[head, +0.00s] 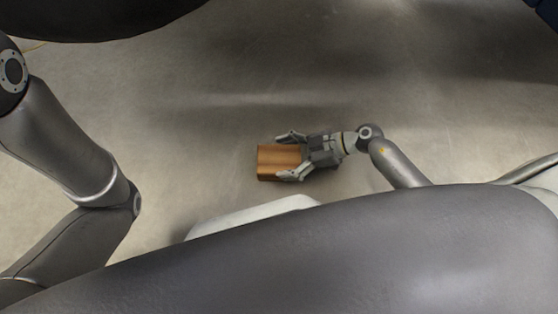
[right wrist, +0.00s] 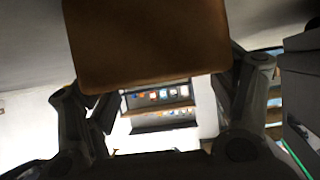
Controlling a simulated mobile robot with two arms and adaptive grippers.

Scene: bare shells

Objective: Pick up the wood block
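The wood block (head: 277,162) is brown and lies near the middle of the head view. My right gripper (head: 285,156) reaches it from the right, its fingers spread apart near the block's two long sides. The lower finger overlaps the block's edge in this view. In the right wrist view the block (right wrist: 148,40) fills the top middle, and the fingers (right wrist: 165,95) stand wide apart at its left and right. I see no clear grip on the block. My left arm is at the left of the head view, but its gripper is not visible.
Bare grey floor (head: 220,110) surrounds the block, with free room to its left and beyond it. A pale, light-coloured shape (head: 250,213) shows just below the block. A shelf with small items (right wrist: 160,107) stands in the distance in the right wrist view.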

